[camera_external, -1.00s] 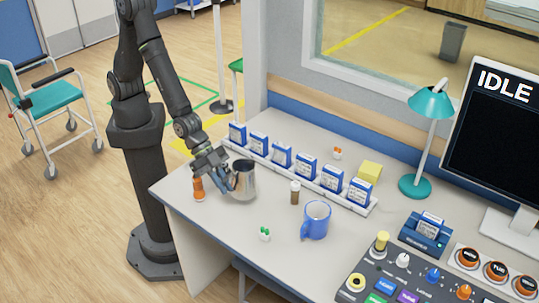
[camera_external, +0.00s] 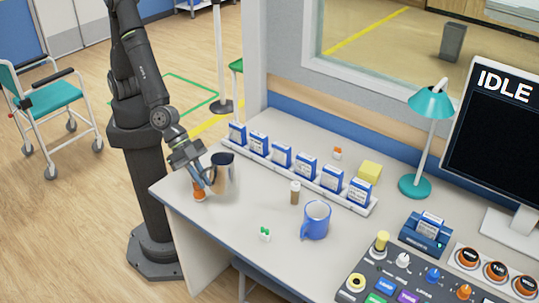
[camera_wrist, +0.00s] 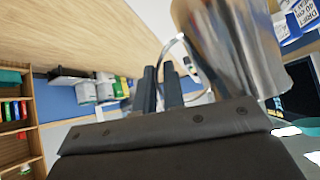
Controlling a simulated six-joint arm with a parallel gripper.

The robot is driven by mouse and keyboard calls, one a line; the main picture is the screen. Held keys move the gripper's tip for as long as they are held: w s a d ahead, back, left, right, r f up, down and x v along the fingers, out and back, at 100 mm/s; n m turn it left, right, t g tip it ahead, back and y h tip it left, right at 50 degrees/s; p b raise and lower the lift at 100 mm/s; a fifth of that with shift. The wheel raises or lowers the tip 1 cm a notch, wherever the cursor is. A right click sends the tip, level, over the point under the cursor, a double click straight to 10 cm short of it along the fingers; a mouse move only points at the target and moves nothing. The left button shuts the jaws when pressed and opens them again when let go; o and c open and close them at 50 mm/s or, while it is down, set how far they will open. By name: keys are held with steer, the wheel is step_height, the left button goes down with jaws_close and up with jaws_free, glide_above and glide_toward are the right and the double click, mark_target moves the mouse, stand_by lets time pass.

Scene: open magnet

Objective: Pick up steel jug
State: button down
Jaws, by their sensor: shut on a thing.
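The steel jug (camera_external: 224,176) is a shiny metal cup with a handle, at the left end of the desk in the external view. It is held a little above the desk and looks slightly tilted. My gripper (camera_external: 205,178) is at its left side, shut on the handle. In the wrist view the jug (camera_wrist: 235,40) fills the upper right, and its curved handle (camera_wrist: 180,45) passes at the fingertips of my gripper (camera_wrist: 160,90). The far side of the jug is hidden.
An orange bottle (camera_external: 199,190) stands just below my gripper. A rack of blue-and-white boxes (camera_external: 282,156) runs behind the jug.

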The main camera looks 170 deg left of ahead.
steer(key=shift+w+d+r, duration=0.1)
steer(key=shift+d+r, duration=0.4)
steer(key=shift+d, duration=0.25)
steer(key=shift+w+d+r, duration=0.1)
steer(key=shift+d+r, duration=0.35)
steer(key=shift+d, duration=0.3)
steer(key=shift+d+r, duration=0.1)
steer(key=shift+d, duration=0.1)
